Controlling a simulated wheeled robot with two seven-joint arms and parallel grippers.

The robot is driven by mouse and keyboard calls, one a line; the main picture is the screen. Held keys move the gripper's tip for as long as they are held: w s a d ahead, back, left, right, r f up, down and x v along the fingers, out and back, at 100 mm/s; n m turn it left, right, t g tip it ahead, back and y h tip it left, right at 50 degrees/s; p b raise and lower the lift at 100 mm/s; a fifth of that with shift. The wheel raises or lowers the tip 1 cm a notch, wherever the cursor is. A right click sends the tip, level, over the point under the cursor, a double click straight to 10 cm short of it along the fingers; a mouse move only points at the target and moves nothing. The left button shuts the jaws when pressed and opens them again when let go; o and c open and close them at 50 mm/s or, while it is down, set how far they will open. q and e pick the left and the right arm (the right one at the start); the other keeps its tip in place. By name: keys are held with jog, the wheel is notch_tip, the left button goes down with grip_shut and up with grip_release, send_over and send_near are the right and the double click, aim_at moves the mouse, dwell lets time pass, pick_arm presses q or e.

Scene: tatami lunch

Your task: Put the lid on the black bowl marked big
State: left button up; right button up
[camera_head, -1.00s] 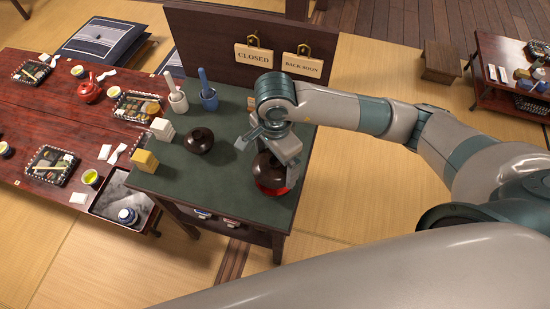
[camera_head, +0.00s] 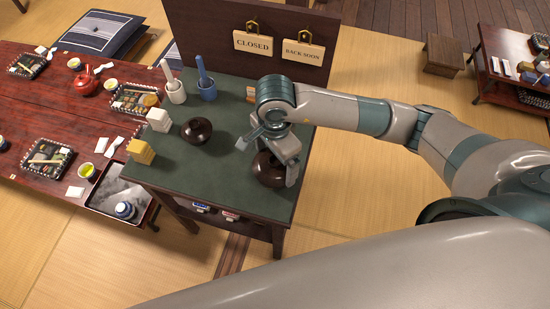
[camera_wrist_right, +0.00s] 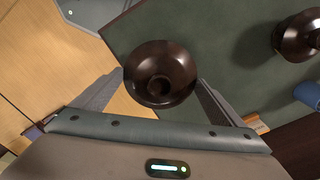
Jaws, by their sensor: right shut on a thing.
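My right gripper (camera_head: 268,158) is over the right front part of the dark green table top (camera_head: 225,165), its two fingers on either side of a dark brown, glossy round lid (camera_head: 266,171) with a ring-shaped knob. The lid also shows between the fingers in the right wrist view (camera_wrist_right: 137,72), and the gripper is shut on it. The black bowl is hidden beneath the lid and gripper; no red interior shows now. I cannot tell whether the lid is fully seated, and no "big" mark is readable. My left gripper is not in view.
A second dark round bowl with a knobbed top (camera_head: 196,130) stands to the left. White blocks (camera_head: 159,120) and yellow blocks (camera_head: 141,151) line the left edge. A sign board (camera_head: 200,30) rises behind.

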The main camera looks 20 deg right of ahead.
jog(key=b, duration=0.2)
jog(key=shift+f+b, duration=0.3)
jog(key=shift+b, duration=0.05)
dwell(3.5)
dwell(0.6)
dwell(0.4)
jog(key=shift+s+d+f+b, duration=0.1)
jog(key=shift+d+f+b, duration=0.25)
jog(key=shift+b, duration=0.5)
jog(key=o, duration=0.7)
jog(key=shift+o, duration=0.2)
jog(key=shift+r, duration=0.1)
jog(key=shift+a+r+p, duration=0.2)
jog(key=shift+r+p, duration=0.15)
jog(key=shift+r, duration=0.5)
jog(key=shift+a+r+p, duration=0.2)
jog(key=shift+r+p, duration=0.15)
jog(key=shift+r, duration=0.45)
jog(key=shift+r+p, duration=0.6)
jog(key=shift+r, duration=0.9)
